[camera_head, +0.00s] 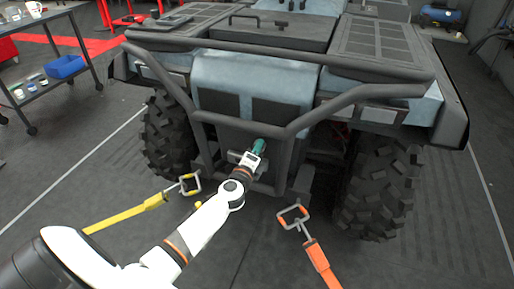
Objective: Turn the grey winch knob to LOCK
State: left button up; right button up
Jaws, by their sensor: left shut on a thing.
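My left arm reaches in from the lower left to the front of the vehicle. My left gripper (257,148), with a green part at its tip, is at the winch area below the front panel, inside the bumper bars. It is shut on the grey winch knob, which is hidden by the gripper. Any LOCK marking or knob angle is too small or covered to read. My right gripper is not in view.
Bumper bars (203,115) surround the winch area. A yellow strap with a hook (190,184) and an orange strap with a hook (293,215) lie in front.

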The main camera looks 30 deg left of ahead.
pick_arm(q)
jog(key=shift+w+a+r, duration=0.1)
jog(key=shift+a+r, duration=0.15)
jog(key=shift+r, duration=0.25)
jog(key=o, duration=0.9)
jog(key=shift+c, duration=0.2)
jog(key=shift+o, duration=0.7)
jog(key=shift+d+f, duration=0.1)
jog(key=shift+f, duration=0.1)
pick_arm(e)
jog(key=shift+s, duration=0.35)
pick_arm(q)
jog(key=shift+s, duration=0.2)
jog(key=v, duration=1.2)
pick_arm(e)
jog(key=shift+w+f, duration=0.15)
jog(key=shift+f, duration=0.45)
pick_arm(q)
jog(key=shift+w+d, duration=0.1)
jog(key=shift+w, duration=0.05)
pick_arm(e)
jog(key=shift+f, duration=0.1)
